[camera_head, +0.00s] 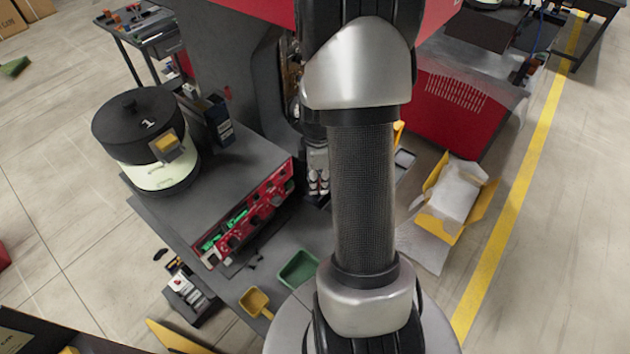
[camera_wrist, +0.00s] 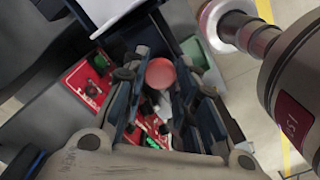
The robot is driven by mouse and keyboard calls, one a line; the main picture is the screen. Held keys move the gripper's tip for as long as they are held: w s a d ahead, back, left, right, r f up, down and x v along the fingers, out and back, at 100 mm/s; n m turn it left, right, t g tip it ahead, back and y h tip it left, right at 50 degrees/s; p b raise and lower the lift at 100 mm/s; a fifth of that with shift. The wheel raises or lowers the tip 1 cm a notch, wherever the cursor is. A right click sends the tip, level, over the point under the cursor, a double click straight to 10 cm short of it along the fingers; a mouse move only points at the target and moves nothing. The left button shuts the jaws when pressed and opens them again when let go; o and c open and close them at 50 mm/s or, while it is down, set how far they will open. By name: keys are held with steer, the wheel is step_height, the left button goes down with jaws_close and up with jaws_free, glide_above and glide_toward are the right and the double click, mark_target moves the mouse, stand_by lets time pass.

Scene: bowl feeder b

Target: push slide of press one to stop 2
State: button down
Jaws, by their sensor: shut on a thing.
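In the wrist view, my gripper (camera_wrist: 160,85) has a dark finger on each side of a round red knob (camera_wrist: 160,73) and is shut on it. Whether this knob belongs to the slide of press one cannot be told for sure. Red panels with controls (camera_wrist: 90,85) lie beyond and below the fingers. In the head view, a long red panel with green parts (camera_head: 245,215) runs along the front of the grey bench (camera_head: 170,210). My arm hides much of the area to its right. Stop 2 cannot be made out.
A round black-lidded feeder marked 1 (camera_head: 145,140) stands on the bench at left. A green bin (camera_head: 298,269) and a yellow scoop-like bin (camera_head: 256,302) sit in front. A large dark cylinder with a red label (camera_wrist: 292,122) is close at right in the wrist view.

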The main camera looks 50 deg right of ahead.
steer(key=c, duration=1.5)
jaws_free()
steer(key=shift+d, duration=0.1)
steer(key=shift+c, duration=0.2)
steer(key=o, duration=0.3)
steer(key=shift+a, duration=0.2)
